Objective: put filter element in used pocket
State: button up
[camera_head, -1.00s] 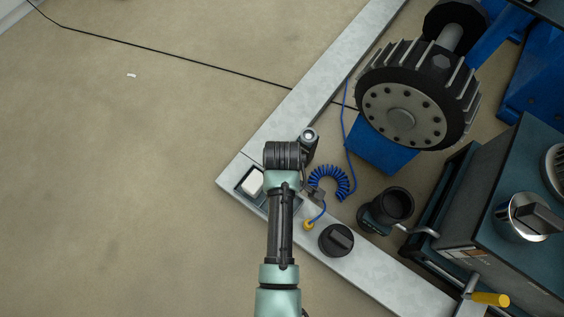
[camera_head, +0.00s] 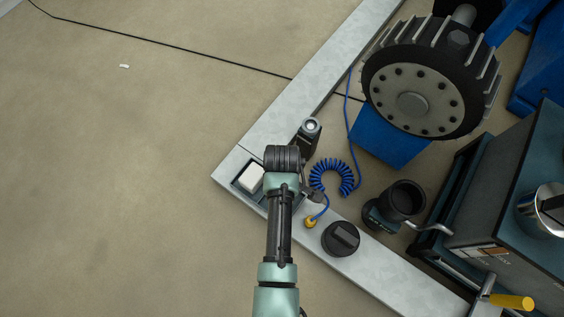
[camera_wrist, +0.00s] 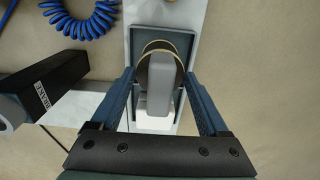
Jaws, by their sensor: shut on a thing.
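The filter element (camera_wrist: 151,49) shows in the wrist view as a round body with a tan rim, partly hidden behind a grey bar. My gripper (camera_wrist: 161,75) is shut on it, one blue finger on each side. It is over the far part of a dark blue tray (camera_wrist: 186,14). The used pocket appears to lie under the element; its floor is mostly hidden, and I cannot tell whether they touch. The tray also shows in the head view (camera_head: 238,189), with a white block (camera_head: 250,178) in its left pocket. My arm hides the gripper and element there.
The tray lies on a grey ledge (camera_head: 300,85). A black box (camera_head: 307,139), a blue coiled hose (camera_head: 333,177), a yellow-ended fitting (camera_head: 310,222) and a black knobbed cap (camera_head: 340,238) are close by. A large finned wheel (camera_head: 420,95) stands right.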

jog(key=o, duration=1.4)
jog(key=shift+r, duration=0.1)
notch_tip(320, 180, up, 12)
jog(key=p, duration=0.8)
